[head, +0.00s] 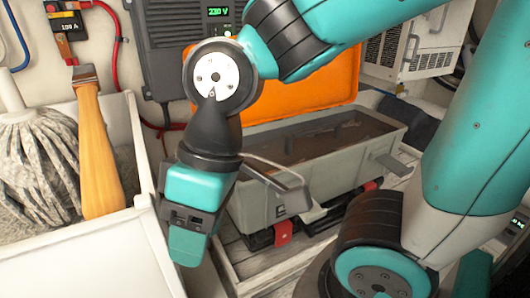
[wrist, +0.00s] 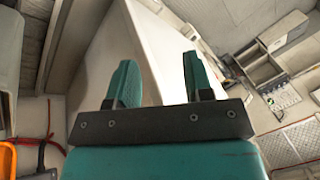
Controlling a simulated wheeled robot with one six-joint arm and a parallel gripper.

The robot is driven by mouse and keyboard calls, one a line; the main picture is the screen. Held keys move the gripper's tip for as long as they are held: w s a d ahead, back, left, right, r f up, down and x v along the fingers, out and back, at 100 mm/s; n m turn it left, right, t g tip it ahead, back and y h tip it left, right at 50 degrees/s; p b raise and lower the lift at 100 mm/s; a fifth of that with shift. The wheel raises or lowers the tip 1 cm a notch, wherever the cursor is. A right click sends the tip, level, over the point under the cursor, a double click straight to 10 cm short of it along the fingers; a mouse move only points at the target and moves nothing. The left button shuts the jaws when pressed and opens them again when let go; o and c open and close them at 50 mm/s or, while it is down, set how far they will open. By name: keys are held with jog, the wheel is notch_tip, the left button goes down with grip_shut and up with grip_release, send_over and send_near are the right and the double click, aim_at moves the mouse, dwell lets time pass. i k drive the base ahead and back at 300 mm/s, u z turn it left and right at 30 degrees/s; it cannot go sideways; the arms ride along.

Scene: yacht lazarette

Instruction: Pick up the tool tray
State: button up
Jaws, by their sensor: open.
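The tool tray appears to be the long grey open tray (head: 300,189) in the middle of the head view. It has a brown, dark interior and grey handle-like brackets at its left and right ends. My gripper (head: 187,245) hangs in front and to the left of it, pointing down, apart from the tray as far as I can tell. In the wrist view my gripper (wrist: 156,75) shows two teal fingers spread apart with nothing between them. The tray is not clearly seen in the wrist view. My arm hides part of the tray's left end.
An orange lid (head: 310,85) stands raised behind the tray. A red latch (head: 283,232) shows below it. At left is a white bin (head: 75,262) with a mop (head: 38,165) and a wooden-handled brush (head: 97,150). A grey inverter unit (head: 185,40) hangs on the back wall.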

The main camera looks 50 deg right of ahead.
aim_at(285, 146)
jog(key=u, duration=0.15)
jog(key=k, duration=1.75)
jog(key=z, duration=0.75)
jog(key=i, duration=1.65)
